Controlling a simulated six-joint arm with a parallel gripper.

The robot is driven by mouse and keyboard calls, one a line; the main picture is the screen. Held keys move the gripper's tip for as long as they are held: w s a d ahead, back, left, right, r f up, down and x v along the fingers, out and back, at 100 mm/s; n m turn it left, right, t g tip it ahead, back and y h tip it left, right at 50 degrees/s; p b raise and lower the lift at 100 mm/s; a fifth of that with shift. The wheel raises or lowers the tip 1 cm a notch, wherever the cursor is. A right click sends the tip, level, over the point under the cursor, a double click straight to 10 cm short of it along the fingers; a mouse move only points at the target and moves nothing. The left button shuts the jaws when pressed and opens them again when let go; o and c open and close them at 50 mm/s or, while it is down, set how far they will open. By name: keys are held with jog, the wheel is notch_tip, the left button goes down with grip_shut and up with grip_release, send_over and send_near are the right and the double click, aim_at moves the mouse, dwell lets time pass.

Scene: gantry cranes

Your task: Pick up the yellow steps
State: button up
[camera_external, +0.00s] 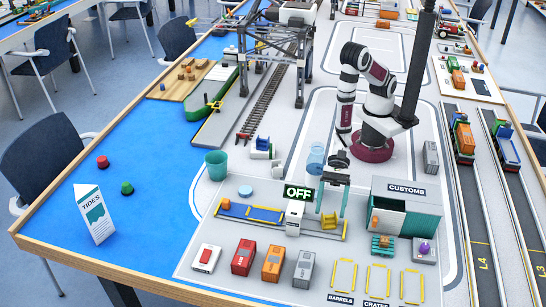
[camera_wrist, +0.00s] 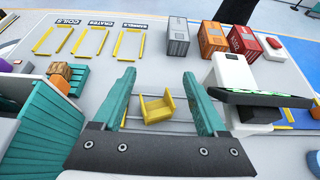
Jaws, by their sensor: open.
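The small yellow steps (camera_wrist: 157,108) stand on the pale surface in the wrist view, between my gripper's (camera_wrist: 158,76) two teal fingers. The fingers are spread, with a gap on each side of the steps, and hold nothing. In the external view the yellow steps (camera_external: 329,221) are on or beside the yellow-edged rails right of the OFF sign. My gripper (camera_external: 332,203) is right above them there, pointing down. I cannot tell the exact height between fingertips and steps.
The white box with the OFF sign (camera_external: 298,193) stands close on the left of my gripper. The customs building (camera_external: 413,224) is close on the right, with a teal pallet and crate (camera_external: 381,243) before it. Red, orange and grey containers (camera_external: 303,268) and yellow frames (camera_external: 377,282) are in front.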

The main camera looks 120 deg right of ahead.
aim_at(327, 232)
notch_tip(327, 232, down, 5)
jog(key=x, duration=0.2)
jog(key=shift+w+a, duration=0.3)
jog(key=shift+w, duration=0.05)
jog(key=shift+r, duration=0.1)
jog(key=c, duration=1)
